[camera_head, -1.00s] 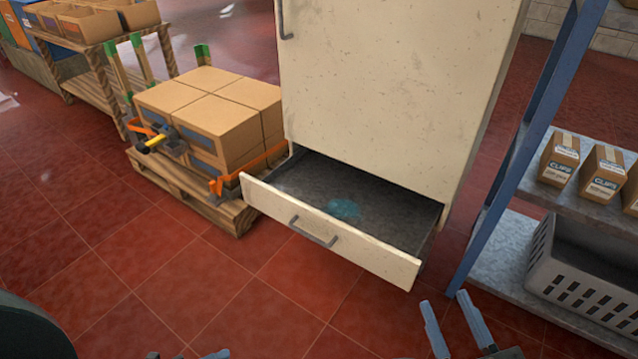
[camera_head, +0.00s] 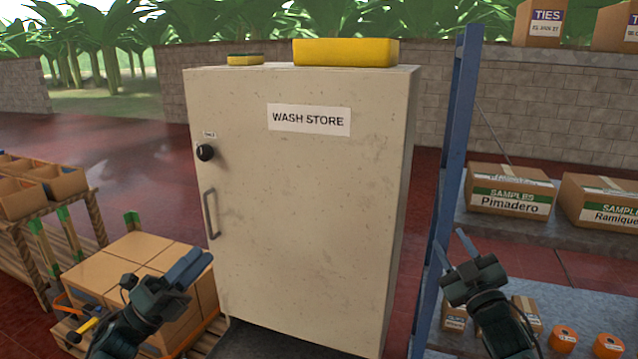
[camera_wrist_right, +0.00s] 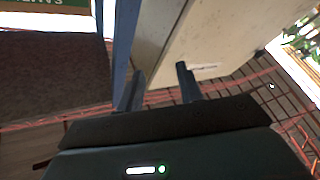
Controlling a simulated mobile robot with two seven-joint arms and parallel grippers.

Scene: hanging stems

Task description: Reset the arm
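My left gripper (camera_head: 195,262) is in front of the stacked cartons and left of the cabinet's lower part in the head view. Its two fingers point up and right and partly overlap, with nothing seen between them. My right gripper (camera_head: 453,246) is in front of the blue rack post, with its fingers apart and empty. In the right wrist view its two fingers (camera_wrist_right: 160,88) also stand apart with nothing between them. Both arms come up from the bottom of the head view.
A cream cabinet (camera_head: 300,200) labelled WASH STORE stands in the middle, sponges on top. Cartons (camera_head: 125,255) on a pallet stand left. A blue rack post (camera_head: 452,150) and shelves with boxes (camera_head: 508,195) are right.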

